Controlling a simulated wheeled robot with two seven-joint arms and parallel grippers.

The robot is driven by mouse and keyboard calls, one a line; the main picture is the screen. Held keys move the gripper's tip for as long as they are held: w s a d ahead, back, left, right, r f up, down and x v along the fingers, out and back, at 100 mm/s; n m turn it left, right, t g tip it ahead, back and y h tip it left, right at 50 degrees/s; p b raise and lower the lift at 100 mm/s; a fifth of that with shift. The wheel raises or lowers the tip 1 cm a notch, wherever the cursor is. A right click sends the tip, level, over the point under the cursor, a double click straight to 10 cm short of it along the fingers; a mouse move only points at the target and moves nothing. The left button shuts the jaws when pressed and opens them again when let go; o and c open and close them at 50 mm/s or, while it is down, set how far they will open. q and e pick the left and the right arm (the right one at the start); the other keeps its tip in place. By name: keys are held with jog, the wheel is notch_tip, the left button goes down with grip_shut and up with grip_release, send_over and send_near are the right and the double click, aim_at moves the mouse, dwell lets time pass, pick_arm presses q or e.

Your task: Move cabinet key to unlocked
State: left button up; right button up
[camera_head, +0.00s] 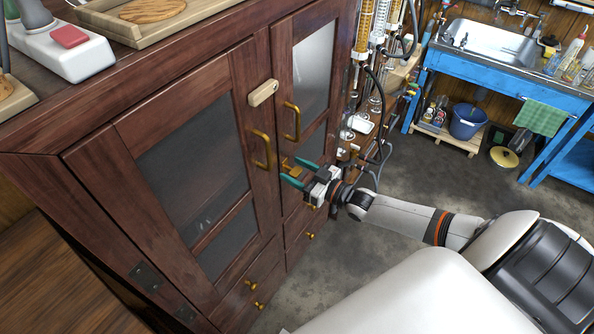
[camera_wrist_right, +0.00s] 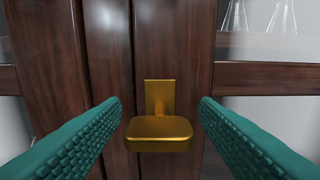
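The cabinet (camera_head: 118,130) is dark red wood with two glass doors. Its brass key (camera_head: 290,163) sits on the right door, low beside the door seam. In the right wrist view the key (camera_wrist_right: 158,134) has a flat, wide bow in front of an upright brass plate. My right gripper (camera_head: 296,174) is at the key. Its two green fingers (camera_wrist_right: 160,125) are open, one on each side of the bow, with visible gaps on both sides. My left gripper is not in view.
Two brass handles (camera_head: 262,149) and a pale wooden latch (camera_head: 263,93) sit above the key. Glassware and tubing (camera_head: 376,100) stand close to the cabinet's right. A blue sink bench (camera_head: 500,75) is further back. Open floor (camera_head: 420,185) lies between.

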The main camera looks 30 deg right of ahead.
jog(key=c, duration=0.9)
jog(key=shift+o, duration=0.2)
jog(key=shift+n, duration=0.3)
jog(key=n, duration=0.3)
jog(key=shift+n, duration=0.3)
jog(key=n, duration=0.3)
jog(key=shift+s+a+f+n, duration=0.1)
jog(key=shift+n, duration=0.2)
jog(key=n, duration=0.4)
jog(key=shift+f+n+b, duration=0.1)
jog(key=shift+n+b, duration=0.2)
jog(key=shift+b, duration=0.1)
jog(key=n+b, duration=0.2)
jog(key=n, duration=0.3)
jog(key=shift+a+n, duration=0.1)
jog(key=shift+n, duration=0.2)
